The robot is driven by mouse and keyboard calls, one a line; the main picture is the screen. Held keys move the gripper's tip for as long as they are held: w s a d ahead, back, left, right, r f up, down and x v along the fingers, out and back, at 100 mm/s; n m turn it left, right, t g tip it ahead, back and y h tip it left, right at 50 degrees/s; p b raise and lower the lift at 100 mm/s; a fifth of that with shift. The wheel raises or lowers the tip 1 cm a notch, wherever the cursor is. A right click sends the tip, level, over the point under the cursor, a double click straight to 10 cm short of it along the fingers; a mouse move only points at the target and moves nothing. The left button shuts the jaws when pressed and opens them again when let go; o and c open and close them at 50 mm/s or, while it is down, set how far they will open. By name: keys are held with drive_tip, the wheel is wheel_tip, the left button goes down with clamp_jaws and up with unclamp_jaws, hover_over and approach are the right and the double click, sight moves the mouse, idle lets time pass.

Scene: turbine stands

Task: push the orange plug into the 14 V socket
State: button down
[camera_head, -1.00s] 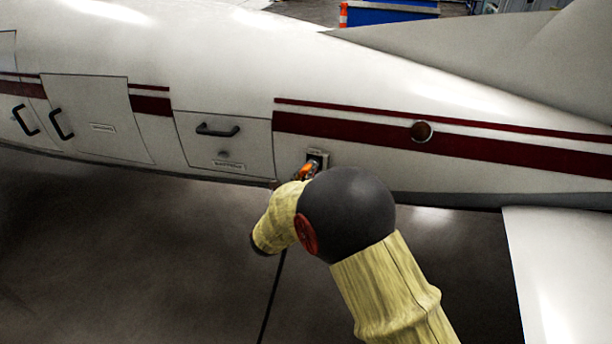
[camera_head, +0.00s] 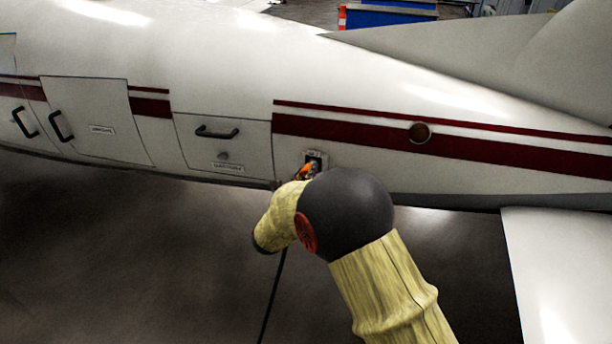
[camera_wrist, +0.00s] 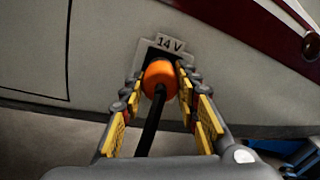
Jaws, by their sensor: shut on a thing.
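The orange plug (camera_wrist: 159,75) is between the fingers of my gripper (camera_wrist: 160,82) in the wrist view, with its black cable (camera_wrist: 151,125) running back toward me. My gripper is shut on the plug. The plug's front is at the dark opening of the 14 V socket (camera_wrist: 148,52), under the "14 V" label. The plug hides most of the opening, so I cannot tell how deep it sits. In the head view the plug (camera_head: 307,171) shows as a small orange patch at the lower left of the socket (camera_head: 315,158), partly hidden by my arm.
The socket is in the white aircraft side (camera_head: 440,175), below a dark red stripe. A hatch with a handle (camera_head: 217,132) is left of it. A wing surface (camera_head: 560,270) juts out at lower right. The cable (camera_head: 272,295) hangs toward the floor.

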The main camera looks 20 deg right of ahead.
drive_tip(key=shift+w+d+r, duration=0.1)
drive_tip(key=shift+w+r, duration=0.05)
drive_tip(key=shift+r, duration=0.15)
drive_tip(key=c, duration=1.8)
unclamp_jaws()
drive_tip(key=shift+o, duration=1.3)
drive_tip(key=shift+w+d+f, duration=0.25)
drive_tip(key=shift+w+d, duration=0.05)
drive_tip(key=shift+w, duration=0.05)
drive_tip(key=shift+o, duration=0.7)
drive_tip(key=shift+s+a, duration=0.1)
drive_tip(key=shift+s, duration=0.05)
drive_tip(key=shift+o, duration=0.8)
drive_tip(key=shift+o, duration=0.8)
drive_tip(key=shift+a+f, duration=0.1)
drive_tip(key=shift+s, duration=0.15)
drive_tip(key=p+v, duration=0.1)
drive_tip(key=v, duration=0.6)
